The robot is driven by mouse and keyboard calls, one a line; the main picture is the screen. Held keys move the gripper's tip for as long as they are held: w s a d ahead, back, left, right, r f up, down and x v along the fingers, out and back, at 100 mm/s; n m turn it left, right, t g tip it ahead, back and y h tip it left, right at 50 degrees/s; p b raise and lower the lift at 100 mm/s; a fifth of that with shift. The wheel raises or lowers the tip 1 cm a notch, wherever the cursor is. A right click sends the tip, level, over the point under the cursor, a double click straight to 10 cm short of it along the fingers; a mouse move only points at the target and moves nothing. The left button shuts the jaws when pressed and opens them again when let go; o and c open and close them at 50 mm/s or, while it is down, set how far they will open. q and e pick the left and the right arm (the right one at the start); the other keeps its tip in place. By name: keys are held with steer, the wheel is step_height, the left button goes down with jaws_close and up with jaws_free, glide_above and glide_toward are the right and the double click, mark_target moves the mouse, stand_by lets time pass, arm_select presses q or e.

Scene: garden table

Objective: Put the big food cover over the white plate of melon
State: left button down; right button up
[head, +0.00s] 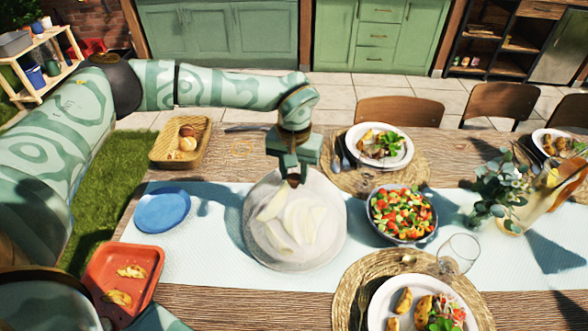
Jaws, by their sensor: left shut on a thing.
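The big food cover (327,205) is a pale, see-through dome in the middle of the table. Pale melon slices (300,222) show through it. The white plate under them is hard to tell apart from the cover. My left gripper (293,180) points down at the top of the dome and is shut on its small brown knob. The cover is upright and surrounds the melon in this view. I cannot tell whether its rim touches the table runner. My right gripper is not in view.
A salad bowl (401,238) stands close on the right, with a wine glass (458,255) beyond it. A blue plate (162,210) lies to the left. A bread basket (181,143), an orange tray (125,262) and filled dinner plates (379,168) stand around.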

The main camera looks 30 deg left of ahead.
arm_select(q)
steer(key=c, duration=1)
jaws_free()
steer(key=shift+o, duration=0.2)
step_height(320, 180, up, 16)
steer(key=p, duration=0.3)
steer(key=shift+r, duration=0.15)
